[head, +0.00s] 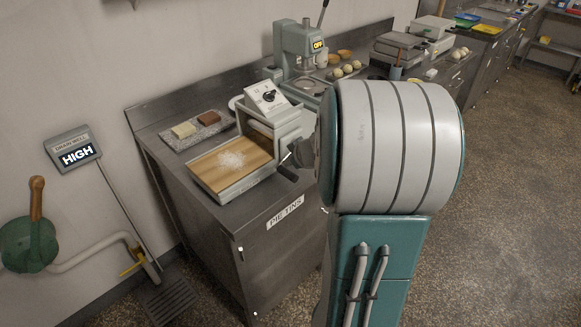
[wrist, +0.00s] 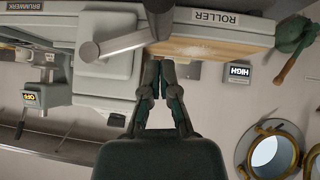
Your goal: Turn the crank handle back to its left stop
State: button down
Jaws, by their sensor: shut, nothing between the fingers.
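The dough roller (head: 259,129) stands on the steel counter, with a wooden bed (head: 212,170) stretching out to its left. Its crank handle (head: 288,173) shows as a dark grip low on the side facing me, partly hidden by my arm. In the wrist view, which is upside down, the crank's grey arm (wrist: 125,43) crosses the front of the roller body. My gripper (wrist: 158,82) is shut and empty in the wrist view, its fingertips close to the crank. I cannot tell whether they touch it. My arm hides most of the gripper in the head view.
A stone slab (head: 195,130) with two blocks lies behind the wooden bed. A press (head: 303,48) marked OFF stands farther back on the counter. A sign (head: 74,150) reading HIGH stands at the left, by a floor drain (head: 170,300). The floor at the right is clear.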

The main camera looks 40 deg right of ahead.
aim_at(289, 173)
jog(key=shift+f, duration=1.15)
jog(key=shift+d+f, duration=0.1)
jog(key=shift+f, duration=0.85)
jog(key=s+a+r, duration=0.3)
jog(key=s+r, duration=0.4)
jog(key=r, duration=0.3)
jog(key=shift+s+r, duration=0.15)
jog(key=shift+r, duration=0.1)
